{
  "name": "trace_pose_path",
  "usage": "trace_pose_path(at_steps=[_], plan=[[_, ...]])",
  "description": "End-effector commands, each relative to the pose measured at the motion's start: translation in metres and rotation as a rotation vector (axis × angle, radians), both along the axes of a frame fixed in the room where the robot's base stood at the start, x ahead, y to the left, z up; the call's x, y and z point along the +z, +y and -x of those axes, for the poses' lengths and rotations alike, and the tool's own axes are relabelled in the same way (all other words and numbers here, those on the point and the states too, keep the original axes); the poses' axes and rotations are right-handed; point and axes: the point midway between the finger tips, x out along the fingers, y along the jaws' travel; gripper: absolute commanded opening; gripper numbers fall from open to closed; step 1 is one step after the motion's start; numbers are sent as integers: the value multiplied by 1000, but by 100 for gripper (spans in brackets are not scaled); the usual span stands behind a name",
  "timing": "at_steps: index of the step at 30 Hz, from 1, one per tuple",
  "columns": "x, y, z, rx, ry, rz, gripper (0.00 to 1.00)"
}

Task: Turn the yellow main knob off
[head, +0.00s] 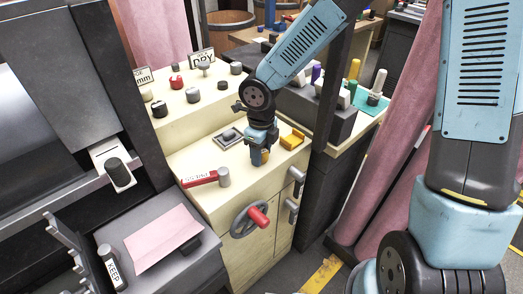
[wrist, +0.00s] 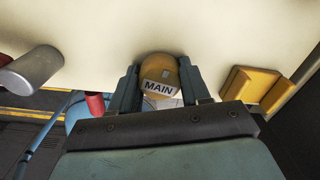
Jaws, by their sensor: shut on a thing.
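The yellow main knob (wrist: 158,72) shows in the wrist view with a "MAIN" label and a small grey mark on it. It stands on the cream panel top (wrist: 240,35). My gripper (wrist: 160,88) has one finger on each side of the knob and is shut on it. In the head view my gripper (head: 260,157) reaches down to the cream cabinet's lower top, and only a small yellow part of the knob (head: 265,158) shows beside the fingers.
A yellow block (head: 292,140) sits close right of my gripper. A red-handled lever (head: 200,179) with a grey end lies to the left. A toggle plate (head: 229,136) is behind. A handwheel (head: 250,219) with a red grip is on the cabinet's front.

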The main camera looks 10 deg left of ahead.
Motion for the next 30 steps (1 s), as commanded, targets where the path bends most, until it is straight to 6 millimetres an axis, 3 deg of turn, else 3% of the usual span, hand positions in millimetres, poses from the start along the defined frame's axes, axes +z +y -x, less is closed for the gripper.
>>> trace_pose_path(at_steps=[14, 19, 20, 24, 30], plan=[[-2, -1, 0, 237, 5, -3, 4], [-1, -1, 0, 232, 2, 2, 4], [-1, -1, 0, 232, 2, 2, 50], [-1, -1, 0, 231, 1, 1, 63], [-1, -1, 0, 231, 0, 1, 64]])
